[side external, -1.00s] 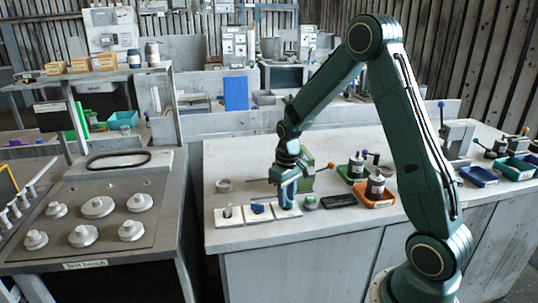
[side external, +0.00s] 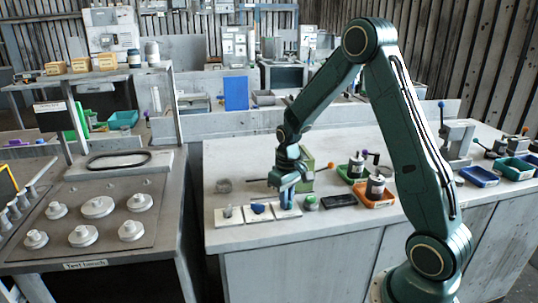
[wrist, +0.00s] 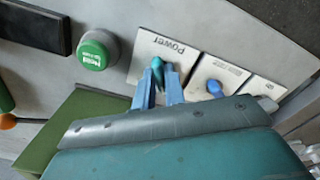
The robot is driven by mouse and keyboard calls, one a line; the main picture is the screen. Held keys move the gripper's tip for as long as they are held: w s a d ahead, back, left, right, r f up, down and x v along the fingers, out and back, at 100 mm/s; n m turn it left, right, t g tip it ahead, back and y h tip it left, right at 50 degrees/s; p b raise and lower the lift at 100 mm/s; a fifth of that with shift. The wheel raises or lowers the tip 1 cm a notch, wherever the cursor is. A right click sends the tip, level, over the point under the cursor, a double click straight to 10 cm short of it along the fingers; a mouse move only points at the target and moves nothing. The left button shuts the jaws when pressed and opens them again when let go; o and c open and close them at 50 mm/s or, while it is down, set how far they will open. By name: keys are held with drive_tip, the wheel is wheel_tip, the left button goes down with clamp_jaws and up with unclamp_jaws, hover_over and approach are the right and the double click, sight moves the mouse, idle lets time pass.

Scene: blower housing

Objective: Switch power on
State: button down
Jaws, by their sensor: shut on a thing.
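A white plate marked "Power" (wrist: 172,48) carries a small teal switch lever (wrist: 157,68). In the side external view this plate (side external: 291,212) is the rightmost of three plates along the bench's front edge. My gripper (wrist: 160,72) has its blue fingers on either side of the lever and is shut on it. In the side external view my gripper (side external: 286,204) points down at the plate, and its fingers hide the lever.
A plate with a blue knob (wrist: 214,87) sits beside the Power plate, with another plate (wrist: 262,92) beyond it. A green round button (wrist: 98,49) and a dark flat block (wrist: 35,26) lie on the other side. A green block (wrist: 75,120) stands close by.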

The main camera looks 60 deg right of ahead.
drive_tip(key=shift+m, duration=6.8)
drive_tip(key=c, duration=1.6)
unclamp_jaws()
